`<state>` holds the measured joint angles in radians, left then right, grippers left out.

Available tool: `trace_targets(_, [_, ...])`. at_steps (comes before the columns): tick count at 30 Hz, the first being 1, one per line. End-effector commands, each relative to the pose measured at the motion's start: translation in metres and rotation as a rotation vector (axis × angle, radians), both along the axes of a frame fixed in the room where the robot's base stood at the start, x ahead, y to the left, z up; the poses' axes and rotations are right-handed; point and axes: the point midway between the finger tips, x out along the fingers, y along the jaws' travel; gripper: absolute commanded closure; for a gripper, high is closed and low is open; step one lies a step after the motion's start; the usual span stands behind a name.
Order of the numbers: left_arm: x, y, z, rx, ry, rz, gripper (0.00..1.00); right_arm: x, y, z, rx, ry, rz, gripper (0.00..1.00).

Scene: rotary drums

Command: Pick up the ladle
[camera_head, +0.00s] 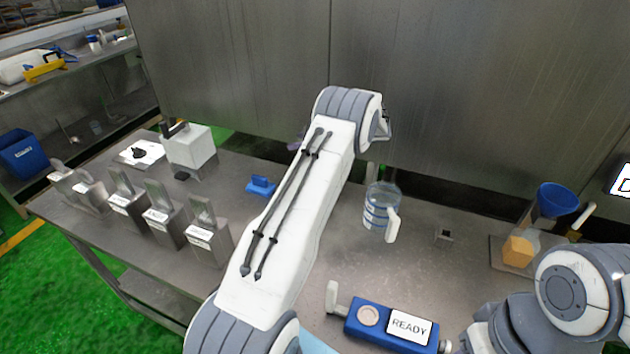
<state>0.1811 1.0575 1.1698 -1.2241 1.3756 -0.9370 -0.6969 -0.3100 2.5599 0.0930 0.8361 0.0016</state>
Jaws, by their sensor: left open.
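I cannot make out a ladle for certain; my left arm covers the middle of the bench. My left arm crosses the view from the bottom. Its gripper (380,173) is mostly hidden beyond the wrist, low near the back panel and just behind a clear jug. The gripper is open, and I see nothing held in it. The clear jug (376,207) has blue bands and a white handle, and stands upright on the bench. Part of my right arm shows at the lower right; its gripper is out of view.
Steel containers (205,243) with upright plates line the bench's left front. A white box (188,148) stands behind them. A blue device (372,321) reading READY is at the front. A blue funnel (557,199) stands at right. A steel panel (480,95) closes the back.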

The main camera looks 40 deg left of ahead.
Motion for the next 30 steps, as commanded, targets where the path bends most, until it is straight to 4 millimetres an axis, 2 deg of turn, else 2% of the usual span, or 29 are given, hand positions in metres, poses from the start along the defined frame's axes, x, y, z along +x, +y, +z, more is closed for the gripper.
trace_targets(3, [-0.0001, -0.0002, -0.0006, 0.0, 0.0, 0.0, 0.32, 0.0, -0.0001, -0.0007, 0.0, 0.0, 0.0, 0.5])
trace_targets(4, [0.0, -0.0002, -0.0006, 0.0, 0.0, 0.0, 0.36, 0.0, -0.0001, -0.0007, 0.0, 0.0, 0.0, 0.5])
trace_targets(9, [0.0, -0.0004, -0.0004, 0.0, 0.0, 0.0, 1.0, 0.0, -0.0001, -0.0007, 0.0, 0.0, 0.0, 0.5])
trace_targets(30, [0.0001, -0.0004, 0.0003, 0.0, 0.0, 0.0, 1.0, -0.0001, 0.0, -0.0006, 0.0, 0.0, 0.0, 0.5])
